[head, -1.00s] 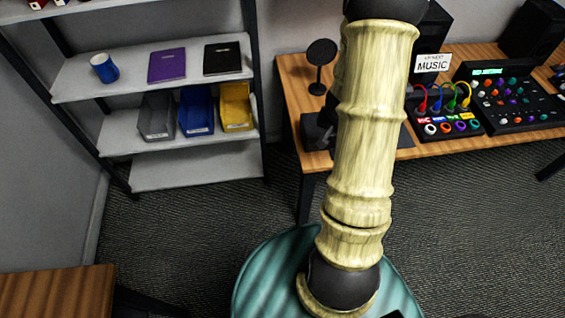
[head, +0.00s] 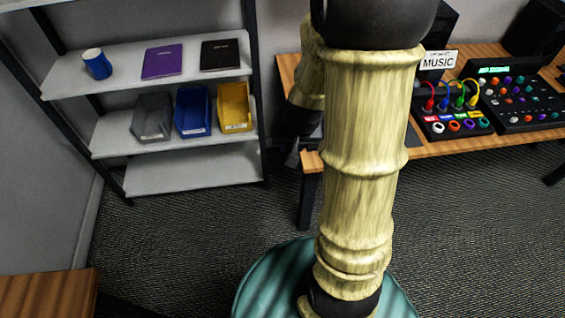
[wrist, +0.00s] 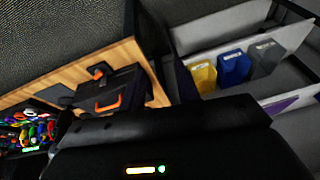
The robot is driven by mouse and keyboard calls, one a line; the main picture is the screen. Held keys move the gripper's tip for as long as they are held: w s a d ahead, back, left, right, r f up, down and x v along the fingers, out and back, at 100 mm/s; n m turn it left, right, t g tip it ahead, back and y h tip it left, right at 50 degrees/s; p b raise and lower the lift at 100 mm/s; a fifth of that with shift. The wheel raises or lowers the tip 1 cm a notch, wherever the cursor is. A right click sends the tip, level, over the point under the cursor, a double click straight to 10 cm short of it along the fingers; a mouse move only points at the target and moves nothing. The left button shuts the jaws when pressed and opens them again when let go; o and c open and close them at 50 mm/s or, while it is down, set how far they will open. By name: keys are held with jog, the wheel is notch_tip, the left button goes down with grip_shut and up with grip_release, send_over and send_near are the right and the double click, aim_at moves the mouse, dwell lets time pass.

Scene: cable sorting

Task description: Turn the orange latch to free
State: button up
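In the wrist view a dark case (wrist: 122,85) stands on the wooden table. A small elongated orange piece, which looks like the orange latch (wrist: 107,104), is on its near face. A second orange spot (wrist: 98,73) shows near its far left side. In the head view my arm hides the case and the latch. My gripper (head: 293,154) points down near the table's left end, partly behind my arm. Its dark body (wrist: 165,145) fills the bottom of the wrist view, apart from the latch in the picture. Its fingers cannot be made out.
The table (head: 440,146) carries a panel with coloured cables (head: 452,108), a mixer (head: 525,100) and a music sign (head: 438,60). A shelf (head: 190,175) on the left holds grey, blue and yellow bins (head: 234,105). Open carpet lies between shelf and table.

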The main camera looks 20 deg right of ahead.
jog(key=shift+n+g+y, duration=0.3)
jog(key=shift+n, duration=0.5)
jog(key=s+a, duration=0.1)
jog(key=s+a+b, duration=0.2)
jog(key=shift+a+f, duration=0.25)
jog(key=shift+a, duration=0.15)
jog(key=s+a+r+n, duration=0.2)
jog(key=s+a, duration=0.1)
jog(key=s, duration=0.1)
jog(key=shift+s+a+g, duration=0.2)
jog(key=shift+s+g, duration=0.1)
jog(key=shift+s, duration=0.05)
jog(key=shift+o, duration=0.4)
jog(key=shift+r, duration=0.1)
